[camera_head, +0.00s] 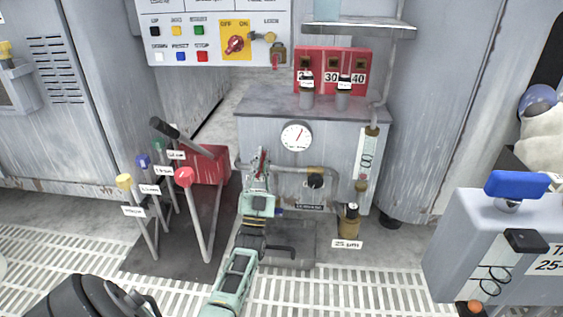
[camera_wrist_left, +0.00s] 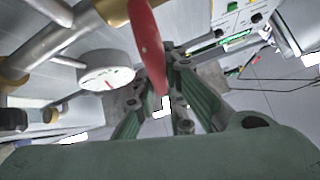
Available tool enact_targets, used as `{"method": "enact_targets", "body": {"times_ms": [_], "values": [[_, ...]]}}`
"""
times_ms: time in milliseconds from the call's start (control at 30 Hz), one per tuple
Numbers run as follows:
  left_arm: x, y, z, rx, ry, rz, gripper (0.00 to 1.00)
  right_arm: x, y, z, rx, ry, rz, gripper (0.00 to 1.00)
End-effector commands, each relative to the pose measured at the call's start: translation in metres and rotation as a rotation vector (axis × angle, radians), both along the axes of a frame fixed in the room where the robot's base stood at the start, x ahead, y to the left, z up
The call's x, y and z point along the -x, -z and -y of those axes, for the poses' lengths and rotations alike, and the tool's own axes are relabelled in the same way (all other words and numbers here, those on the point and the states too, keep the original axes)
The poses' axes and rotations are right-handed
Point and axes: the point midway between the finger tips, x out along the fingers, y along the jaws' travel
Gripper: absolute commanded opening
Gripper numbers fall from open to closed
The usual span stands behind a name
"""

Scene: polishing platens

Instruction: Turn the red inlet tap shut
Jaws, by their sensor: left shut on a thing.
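The red inlet tap (camera_head: 262,158) is at the left end of the brass and grey pipe on the front of the grey cabinet. Its handle is a flat red lever (camera_wrist_left: 147,40), large in the left wrist view. My left gripper (camera_head: 260,180) reaches up to the tap from below. In the left wrist view its green fingers (camera_wrist_left: 165,105) are on either side of the lever's lower end, shut on it. The fingers partly hide the tap body in the head view. My right gripper is not in view.
A round pressure gauge (camera_head: 297,137) is on the cabinet (camera_head: 252,135) above the pipe. A black knob (camera_head: 315,181) sits right of the tap. Several coloured-knob levers and a red box (camera_head: 212,168) stand to the left. A grey unit with a blue handle (camera_head: 517,184) is at right.

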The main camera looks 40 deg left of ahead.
Motion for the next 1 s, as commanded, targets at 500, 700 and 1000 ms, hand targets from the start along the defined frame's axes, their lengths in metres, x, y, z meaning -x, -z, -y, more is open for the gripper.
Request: {"method": "enact_targets", "body": {"times_ms": [500,700,1000], "values": [[0.010,-0.001,-0.020,0.205,-0.002,0.137,0.00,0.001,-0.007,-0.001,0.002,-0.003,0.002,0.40],[0.011,-0.001,-0.021,0.220,-0.002,0.146,0.00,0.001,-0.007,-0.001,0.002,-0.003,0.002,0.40],[0.011,-0.001,-0.022,0.220,-0.003,0.145,0.00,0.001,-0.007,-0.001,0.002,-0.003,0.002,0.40]]}}
